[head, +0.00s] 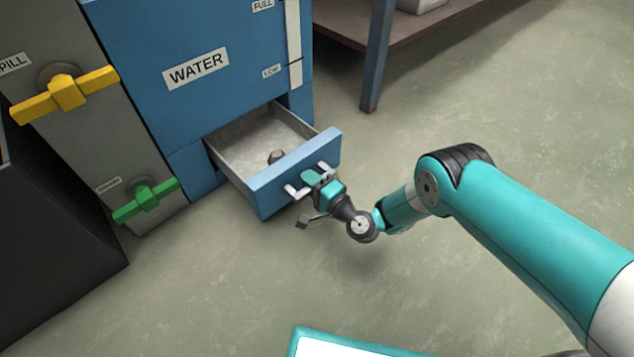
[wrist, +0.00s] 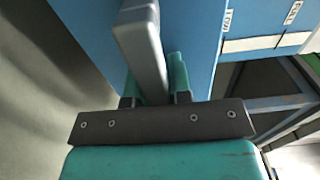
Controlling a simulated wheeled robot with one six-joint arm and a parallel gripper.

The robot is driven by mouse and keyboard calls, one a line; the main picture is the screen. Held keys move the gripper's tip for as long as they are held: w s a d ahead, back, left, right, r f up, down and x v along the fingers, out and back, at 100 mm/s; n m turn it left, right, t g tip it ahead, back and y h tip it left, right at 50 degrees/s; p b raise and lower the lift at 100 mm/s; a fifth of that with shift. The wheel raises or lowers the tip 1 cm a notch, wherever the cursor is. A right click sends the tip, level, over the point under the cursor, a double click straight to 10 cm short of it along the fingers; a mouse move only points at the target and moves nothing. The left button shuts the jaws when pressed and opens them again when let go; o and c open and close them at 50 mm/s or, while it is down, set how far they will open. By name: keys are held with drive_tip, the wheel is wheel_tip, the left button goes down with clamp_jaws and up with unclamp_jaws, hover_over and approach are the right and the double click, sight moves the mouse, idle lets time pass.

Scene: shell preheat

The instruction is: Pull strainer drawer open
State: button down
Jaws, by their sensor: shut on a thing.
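The strainer drawer (head: 292,172) is blue-fronted and grey inside. It sits low in the blue water cabinet (head: 160,65) and stands pulled out, with its inside showing in the head view. A small dark object (head: 276,156) lies in it near the front. My gripper (head: 312,178) is at the drawer front, shut on the light grey bar handle (head: 296,192). In the wrist view the handle (wrist: 140,45) runs between the two teal fingers (wrist: 160,85). The gripper hides the middle of the handle in the head view.
Left of the cabinet, a grey panel carries a yellow valve handle (head: 66,92) and a green valve handle (head: 146,200). A dark box (head: 55,240) stands at far left. A table leg (head: 376,60) stands behind right. Floor around the drawer front is clear.

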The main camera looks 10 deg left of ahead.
drive_tip(key=shift+s, duration=0.1)
drive_tip(key=c, duration=1)
unclamp_jaws()
drive_tip(key=shift+d, duration=0.1)
drive_tip(key=shift+c, duration=0.2)
drive_tip(key=p+v, duration=1.7)
drive_tip(key=shift+d, duration=0.25)
